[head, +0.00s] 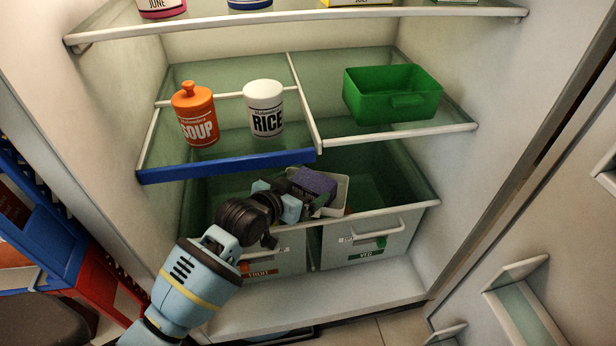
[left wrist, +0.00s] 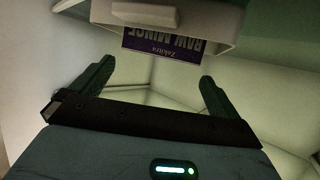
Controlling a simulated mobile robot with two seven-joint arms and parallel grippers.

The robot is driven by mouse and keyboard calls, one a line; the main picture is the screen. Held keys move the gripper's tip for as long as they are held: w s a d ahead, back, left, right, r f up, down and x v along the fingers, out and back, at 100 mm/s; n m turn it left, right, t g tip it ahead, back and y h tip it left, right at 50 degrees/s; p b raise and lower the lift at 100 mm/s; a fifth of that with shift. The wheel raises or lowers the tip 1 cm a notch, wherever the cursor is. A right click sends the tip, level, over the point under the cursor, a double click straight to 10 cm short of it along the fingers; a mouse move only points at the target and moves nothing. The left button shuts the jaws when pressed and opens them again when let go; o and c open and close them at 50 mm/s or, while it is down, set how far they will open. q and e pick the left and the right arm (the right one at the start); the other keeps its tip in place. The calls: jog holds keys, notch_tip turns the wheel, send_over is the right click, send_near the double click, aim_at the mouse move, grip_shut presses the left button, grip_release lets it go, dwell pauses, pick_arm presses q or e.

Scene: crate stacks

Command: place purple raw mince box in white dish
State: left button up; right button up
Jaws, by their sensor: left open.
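The purple raw mince box (head: 318,182) is at the white dish (head: 341,196), over the lower drawers. In the left wrist view the box (left wrist: 165,42) shows its label upside down and projects past the rim of the white dish (left wrist: 222,22), so it appears to sit in the dish. Whether it rests on the dish's bottom is hidden. My left gripper (head: 296,201) is beside the box and dish, partly hiding them. In the left wrist view its fingers (left wrist: 152,88) are spread, with nothing between them. My right gripper is not in view.
An orange soup jar (head: 195,118), a white rice jar (head: 264,110) and a green bin (head: 393,97) stand on the shelf above. The blue shelf edge (head: 228,167) hangs close over my left arm. Two drawers (head: 372,240) lie below. The open fridge door is at right.

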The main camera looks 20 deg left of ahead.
pick_arm(q)
jog(key=p+v, duration=0.1)
jog(key=v, duration=0.4)
jog(key=shift+s+p, duration=0.2)
jog(key=shift+p, duration=0.15)
